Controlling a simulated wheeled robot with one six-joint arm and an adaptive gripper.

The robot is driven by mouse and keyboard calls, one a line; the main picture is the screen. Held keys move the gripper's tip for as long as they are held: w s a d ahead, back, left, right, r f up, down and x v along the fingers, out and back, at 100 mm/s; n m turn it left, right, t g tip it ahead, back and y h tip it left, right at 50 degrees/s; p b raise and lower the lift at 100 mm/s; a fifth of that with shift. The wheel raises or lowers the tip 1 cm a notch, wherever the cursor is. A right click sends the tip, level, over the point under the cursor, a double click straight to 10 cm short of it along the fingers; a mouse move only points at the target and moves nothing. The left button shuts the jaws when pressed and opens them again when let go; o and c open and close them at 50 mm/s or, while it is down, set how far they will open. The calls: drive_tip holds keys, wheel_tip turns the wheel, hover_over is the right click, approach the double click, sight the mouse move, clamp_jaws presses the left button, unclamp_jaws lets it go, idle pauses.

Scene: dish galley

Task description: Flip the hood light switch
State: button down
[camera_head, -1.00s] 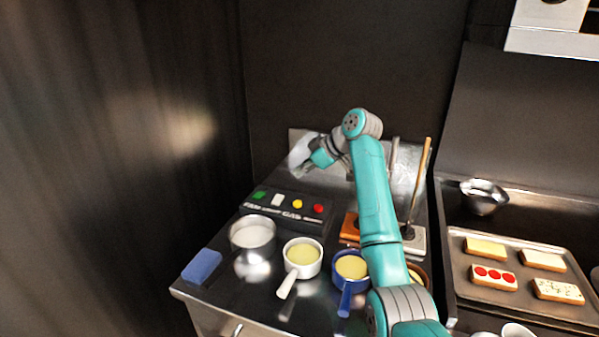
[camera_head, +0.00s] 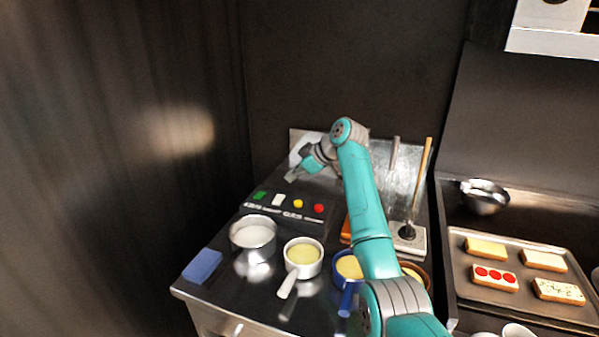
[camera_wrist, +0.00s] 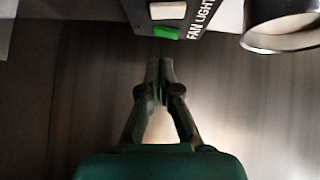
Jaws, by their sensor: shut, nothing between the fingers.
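The control box (camera_head: 259,208) lies on the steel counter with a green rocker (camera_head: 259,195), a white rocker (camera_head: 278,200), a yellow button (camera_head: 298,204) and a red button (camera_head: 319,208). In the wrist view the green rocker (camera_wrist: 167,33) and white rocker (camera_wrist: 168,11) show beside the lettering "FAN LIGHT"; I cannot tell which word belongs to which rocker. My gripper (camera_head: 291,178) is shut and empty, behind the box in the head view. In the wrist view its fingertips (camera_wrist: 165,64) point towards the green rocker, with no clear contact.
A metal pot (camera_head: 253,233), a white pan (camera_head: 303,258) and a blue pan (camera_head: 350,268) stand in front of the box. A blue sponge (camera_head: 202,266) lies at the front left. A dark wall rises on the left. A wooden stick (camera_head: 422,180) stands upright on the right.

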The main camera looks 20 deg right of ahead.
sight(280, 196)
drive_tip(key=x, duration=0.5)
drive_tip(key=shift+d+f, duration=0.25)
drive_tip(key=shift+f, duration=0.9)
drive_tip(key=shift+w+f, duration=0.15)
drive_tip(key=shift+f, duration=0.6)
drive_tip(key=shift+w+d+f, duration=0.1)
drive_tip(key=shift+f, duration=0.15)
